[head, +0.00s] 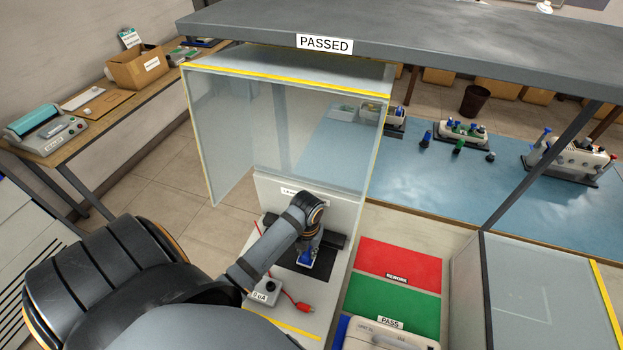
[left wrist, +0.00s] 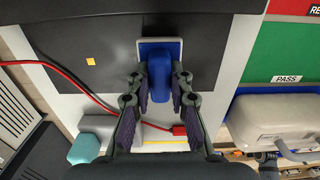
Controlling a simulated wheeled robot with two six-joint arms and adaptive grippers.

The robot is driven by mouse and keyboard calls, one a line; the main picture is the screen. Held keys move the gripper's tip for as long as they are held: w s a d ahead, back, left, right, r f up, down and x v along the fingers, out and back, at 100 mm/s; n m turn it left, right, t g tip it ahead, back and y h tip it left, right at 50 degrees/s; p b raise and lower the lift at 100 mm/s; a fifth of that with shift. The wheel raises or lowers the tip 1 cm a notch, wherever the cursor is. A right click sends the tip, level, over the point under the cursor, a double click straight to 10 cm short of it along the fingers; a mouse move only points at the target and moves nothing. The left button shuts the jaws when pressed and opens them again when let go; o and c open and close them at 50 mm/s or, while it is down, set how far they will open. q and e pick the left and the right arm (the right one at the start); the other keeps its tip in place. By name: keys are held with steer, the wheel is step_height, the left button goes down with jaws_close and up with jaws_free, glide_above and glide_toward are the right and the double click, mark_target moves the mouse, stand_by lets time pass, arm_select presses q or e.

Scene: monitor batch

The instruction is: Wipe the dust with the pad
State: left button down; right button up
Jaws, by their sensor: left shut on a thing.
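The pad is a blue block with a white edge and a blue grip (left wrist: 160,72), and it lies over the dark mat (left wrist: 110,30) in the left wrist view. Its blue part also shows in the head view (head: 305,259). My left gripper (left wrist: 158,88) is shut on the pad's blue grip, one finger on each side. In the head view the left gripper (head: 309,243) is partly hidden by its own wrist. A small orange square (left wrist: 90,61) lies on the mat left of the pad; I cannot tell whether it is dust. My right gripper is not in view.
A clear screen with yellow edges (head: 287,79) stands behind the mat. A red lead (left wrist: 75,87) and a grey meter box (head: 266,290) lie close by. To the right are red (head: 400,262) and green (head: 390,303) areas and a pale device (head: 385,338).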

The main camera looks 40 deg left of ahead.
arm_select(q)
steer(key=shift+s+a+r+p, duration=0.2)
steer(key=shift+a+p, duration=0.25)
steer(key=shift+a, duration=0.3)
steer(key=shift+a+f, duration=0.1)
steer(key=shift+a, duration=0.1)
steer(key=shift+s+a+p, duration=0.3)
steer(key=shift+a+p, duration=0.2)
steer(key=shift+a, duration=0.3)
steer(key=shift+s+a, duration=0.1)
steer(key=shift+a, duration=0.25)
step_height(320, 180, up, 3)
steer(key=p, duration=0.3)
steer(key=shift+r, duration=0.25)
step_height(320, 180, up, 4)
steer(key=shift+f, duration=0.25)
